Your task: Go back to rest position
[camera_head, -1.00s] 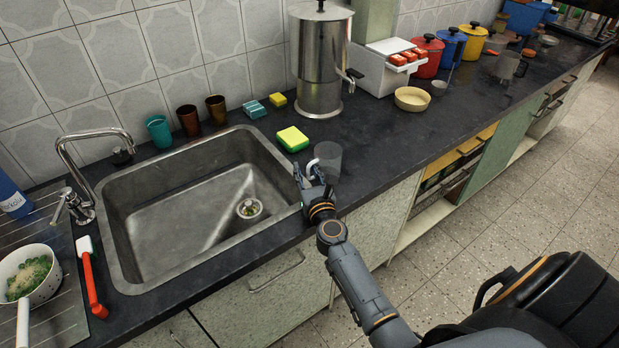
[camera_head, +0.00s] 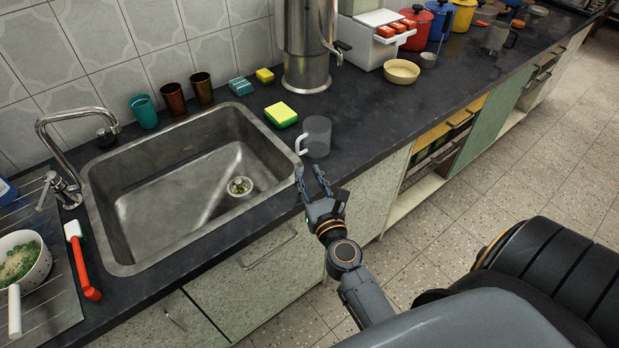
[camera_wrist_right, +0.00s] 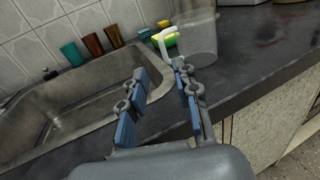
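My right gripper (camera_head: 312,181) is open and empty at the front edge of the counter, to the right of the sink. Its spread fingers also show in the right wrist view (camera_wrist_right: 163,92), with nothing between them. A clear mug with a white handle (camera_head: 317,137) stands upright on the counter just beyond the fingertips, apart from them. The mug also shows in the right wrist view (camera_wrist_right: 196,38). Three tumblers stand behind the sink: a teal one (camera_head: 143,111), a reddish-brown one (camera_head: 173,99) and a dark brown one (camera_head: 202,89). My left gripper is not in view.
The steel sink (camera_head: 110,232) is empty apart from its drain. A yellow-green sponge (camera_head: 281,115) lies behind the mug. A steel urn (camera_head: 306,45) and a white box (camera_head: 372,45) stand farther back. A red-handled brush (camera_head: 82,262) and a colander (camera_head: 22,262) are at left. Floor is free in front.

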